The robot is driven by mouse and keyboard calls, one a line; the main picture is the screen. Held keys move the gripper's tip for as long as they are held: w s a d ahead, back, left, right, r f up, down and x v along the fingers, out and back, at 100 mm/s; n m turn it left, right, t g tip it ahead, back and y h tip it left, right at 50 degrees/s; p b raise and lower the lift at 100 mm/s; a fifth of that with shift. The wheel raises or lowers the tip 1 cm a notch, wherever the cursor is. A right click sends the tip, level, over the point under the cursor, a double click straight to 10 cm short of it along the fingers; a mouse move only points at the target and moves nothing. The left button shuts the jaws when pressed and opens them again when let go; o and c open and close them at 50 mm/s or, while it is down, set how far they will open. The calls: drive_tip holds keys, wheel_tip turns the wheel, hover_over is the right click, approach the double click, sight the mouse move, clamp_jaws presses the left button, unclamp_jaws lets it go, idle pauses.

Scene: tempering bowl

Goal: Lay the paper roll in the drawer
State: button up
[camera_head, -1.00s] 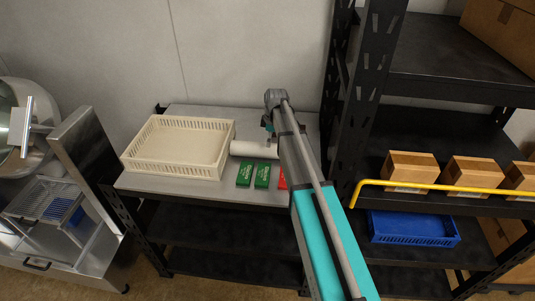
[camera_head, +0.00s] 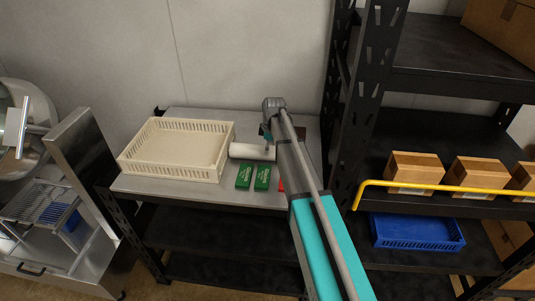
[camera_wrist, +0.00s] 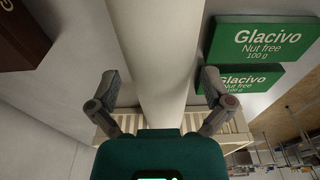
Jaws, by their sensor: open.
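The white paper roll (camera_head: 252,152) lies on the grey table, right of the cream basket. In the wrist view the roll (camera_wrist: 158,60) runs lengthwise between my fingers. My gripper (camera_wrist: 161,85) is open, with one finger on each side of the roll; I cannot tell whether either touches it. In the head view my gripper (camera_head: 268,141) is at the roll's right end, partly hidden by my arm. A steel drawer front with a dark handle (camera_head: 31,271) is at the lower left. It appears pulled out; its inside shows only in part.
Two green Glacivo boxes (camera_head: 253,177) lie just in front of the roll. The cream basket (camera_head: 128,165) is close on its left. A brown box (camera_wrist: 22,35) lies near the roll. A black rack with a yellow rail (camera_head: 440,187) stands on the right.

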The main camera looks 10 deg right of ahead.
drive_tip(key=shift+d, duration=0.1)
drive_tip(key=c, duration=1.1)
drive_tip(key=shift+r, duration=0.2)
wheel_tip(320, 180, up, 3)
drive_tip(key=p, duration=0.3)
drive_tip(key=shift+f, duration=0.1)
drive_tip(key=s+r+p, duration=0.3)
drive_tip(key=s, duration=0.1)
drive_tip(key=s+r+p, duration=0.3)
drive_tip(key=s, duration=0.2)
drive_tip(key=s+r+p, duration=0.3)
drive_tip(key=s+p, duration=0.1)
drive_tip(key=s, duration=0.1)
drive_tip(key=shift+a+r, duration=0.35)
drive_tip(key=shift+r, duration=0.05)
